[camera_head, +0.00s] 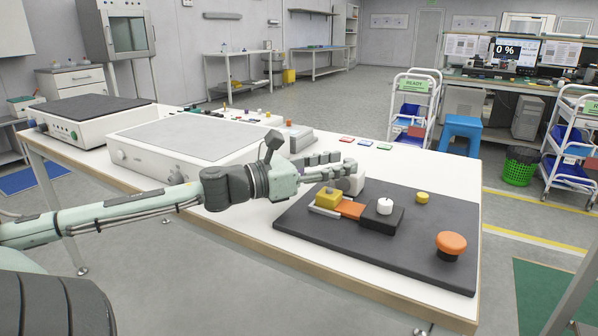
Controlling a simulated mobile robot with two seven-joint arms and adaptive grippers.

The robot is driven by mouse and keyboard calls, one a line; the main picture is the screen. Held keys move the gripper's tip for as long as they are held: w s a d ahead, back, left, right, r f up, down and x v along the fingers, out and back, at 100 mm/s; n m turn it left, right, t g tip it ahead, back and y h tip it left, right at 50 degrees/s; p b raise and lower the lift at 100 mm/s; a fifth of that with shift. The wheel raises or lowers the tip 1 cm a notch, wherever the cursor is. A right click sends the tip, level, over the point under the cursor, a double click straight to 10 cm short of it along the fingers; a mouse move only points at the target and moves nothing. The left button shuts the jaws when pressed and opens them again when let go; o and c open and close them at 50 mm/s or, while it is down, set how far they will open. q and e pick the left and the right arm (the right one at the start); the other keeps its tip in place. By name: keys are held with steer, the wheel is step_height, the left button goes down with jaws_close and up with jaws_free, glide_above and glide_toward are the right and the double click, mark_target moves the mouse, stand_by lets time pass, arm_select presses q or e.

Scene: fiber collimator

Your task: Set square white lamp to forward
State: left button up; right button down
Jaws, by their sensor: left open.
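A black board (330,236) lies on the white table. A white block (353,184), possibly the square white lamp, is at the board's back left, partly hidden behind my left gripper's fingers. My left gripper (343,166) reaches in from the left, open, with its fingertips over or beside this block. I cannot tell if they touch it. A yellow block (328,199) sits just in front of the fingers, beside an orange flat piece (352,210). A white round knob (384,206) stands on a black box to the right. My right gripper is not in view.
An orange mushroom button (451,243) and a small yellow button (422,197) are on the board's right part. Two grey-topped instruments (185,142) (90,115) stand on the table at left. Small coloured pieces (364,142) lie behind the board.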

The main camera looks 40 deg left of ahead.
arm_select(q)
steer(key=v, duration=0.9)
stand_by(0.3)
